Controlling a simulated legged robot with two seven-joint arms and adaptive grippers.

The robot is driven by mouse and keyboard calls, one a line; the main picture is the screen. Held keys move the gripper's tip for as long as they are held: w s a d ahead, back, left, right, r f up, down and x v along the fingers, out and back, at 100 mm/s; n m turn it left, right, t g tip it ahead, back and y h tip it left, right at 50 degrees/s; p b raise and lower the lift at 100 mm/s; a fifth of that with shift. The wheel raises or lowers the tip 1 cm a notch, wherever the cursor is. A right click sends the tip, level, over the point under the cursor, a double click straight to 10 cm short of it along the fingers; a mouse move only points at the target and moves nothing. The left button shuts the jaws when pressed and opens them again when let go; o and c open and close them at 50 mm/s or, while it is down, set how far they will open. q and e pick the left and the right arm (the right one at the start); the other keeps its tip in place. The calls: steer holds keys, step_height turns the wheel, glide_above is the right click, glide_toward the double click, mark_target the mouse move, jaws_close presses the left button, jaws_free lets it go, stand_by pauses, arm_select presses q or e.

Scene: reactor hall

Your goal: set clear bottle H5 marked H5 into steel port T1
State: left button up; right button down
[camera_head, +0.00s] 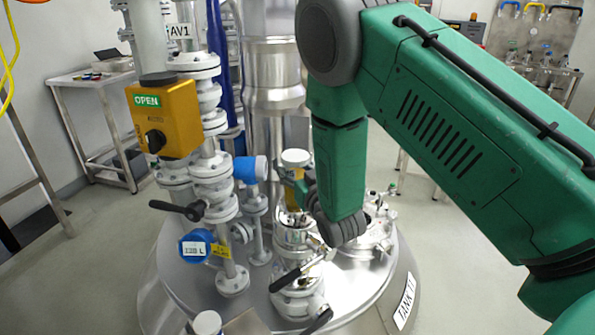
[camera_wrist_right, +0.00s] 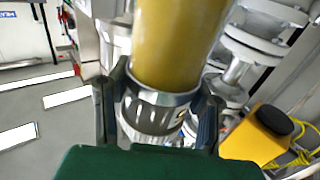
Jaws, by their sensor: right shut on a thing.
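A bottle with a white cap (camera_head: 295,157) and a yellowish body stands roughly upright over the tank top in the head view. Its yellow-olive body (camera_wrist_right: 178,45) fills the middle of the right wrist view. My right gripper (camera_wrist_right: 160,112) is shut on it, one finger on each side. In the head view the green right arm comes down beside it on the right and partly covers it. The steel port (camera_head: 297,238) lies below the bottle. How deep the bottle sits is unclear. No H5 mark is readable.
White flanged pipes (camera_head: 212,160) with a yellow OPEN box (camera_head: 166,118) and black lever (camera_head: 180,210) stand left of the port. Other fittings (camera_head: 375,225) sit to the right on the tank lid.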

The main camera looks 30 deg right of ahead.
steer(key=shift+a+f, duration=0.2)
steer(key=shift+a, duration=0.05)
steer(key=shift+f, duration=0.15)
steer(key=shift+d+f+b, duration=0.55)
steer(key=shift+f+b, duration=0.05)
steer(key=shift+f, duration=0.05)
steer(key=shift+a+f+b, duration=0.45)
steer(key=shift+a, duration=0.2)
steer(key=shift+d+f, duration=0.2)
steer(key=shift+d, duration=0.2)
steer(key=shift+a+r, duration=0.15)
steer(key=shift+a, duration=0.05)
steer(key=shift+d, duration=0.3)
steer(key=shift+f+b, duration=0.4)
steer(key=shift+f, duration=0.3)
stand_by(0.5)
